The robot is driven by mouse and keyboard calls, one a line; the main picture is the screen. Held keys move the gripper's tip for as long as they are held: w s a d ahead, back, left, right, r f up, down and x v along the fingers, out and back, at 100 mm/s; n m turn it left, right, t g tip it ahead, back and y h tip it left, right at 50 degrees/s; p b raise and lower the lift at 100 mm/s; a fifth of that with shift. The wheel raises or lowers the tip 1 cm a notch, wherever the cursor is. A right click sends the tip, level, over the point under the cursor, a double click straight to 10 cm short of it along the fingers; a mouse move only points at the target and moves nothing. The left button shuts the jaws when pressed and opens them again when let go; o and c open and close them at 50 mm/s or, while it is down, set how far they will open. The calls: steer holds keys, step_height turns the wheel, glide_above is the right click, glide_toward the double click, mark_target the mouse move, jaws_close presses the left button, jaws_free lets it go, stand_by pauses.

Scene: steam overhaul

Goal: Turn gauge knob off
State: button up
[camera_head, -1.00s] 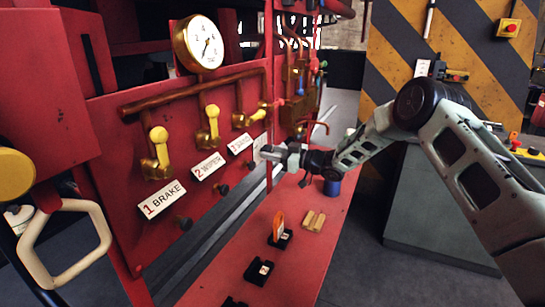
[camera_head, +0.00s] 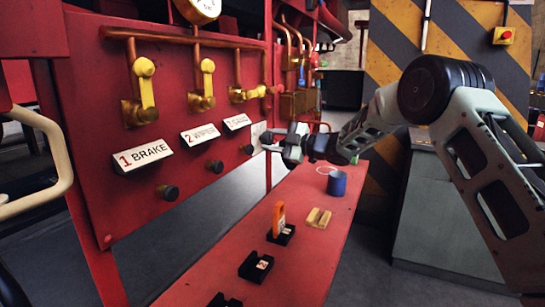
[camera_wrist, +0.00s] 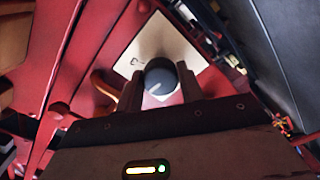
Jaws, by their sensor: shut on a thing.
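A dark round knob (camera_wrist: 159,76) with a pale pointer line sits on a pale plate (camera_wrist: 150,45) in the wrist view. The pointer line lies slanted. My gripper (camera_wrist: 160,84) has one finger on each side of the knob and is shut on it. In the head view my gripper (camera_head: 270,139) is at the right end of the red panel, against the small pale plate (camera_head: 258,131). The knob itself is hidden there by the fingers. The round gauge (camera_head: 200,6) at the top is cut off by the picture edge.
The red panel (camera_head: 100,75) carries yellow-handled valves (camera_head: 145,90), labels such as "1 BRAKE" (camera_head: 142,154) and dark knobs (camera_head: 168,191). Below, a red bench (camera_head: 215,270) holds black holders (camera_head: 256,266), an orange piece (camera_head: 279,219), a wooden block (camera_head: 319,218) and a blue cup (camera_head: 337,183).

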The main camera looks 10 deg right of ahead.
steer(key=n+b, duration=0.3)
steer(key=b, duration=0.2)
steer(key=shift+f+n, duration=0.4)
steer(key=n+b, duration=0.3)
steer(key=b, duration=0.2)
steer(key=shift+n, duration=0.3)
steer(key=n+b, duration=0.3)
steer(key=b, duration=0.1)
steer(key=shift+r, duration=0.1)
steer(key=shift+r+n+b, duration=0.2)
steer(key=shift+n+b, duration=0.95)
steer(key=shift+n, duration=0.05)
steer(key=o, duration=1)
steer(key=shift+r, duration=0.15)
steer(key=v, duration=1.7)
steer(key=shift+s+d, duration=0.2)
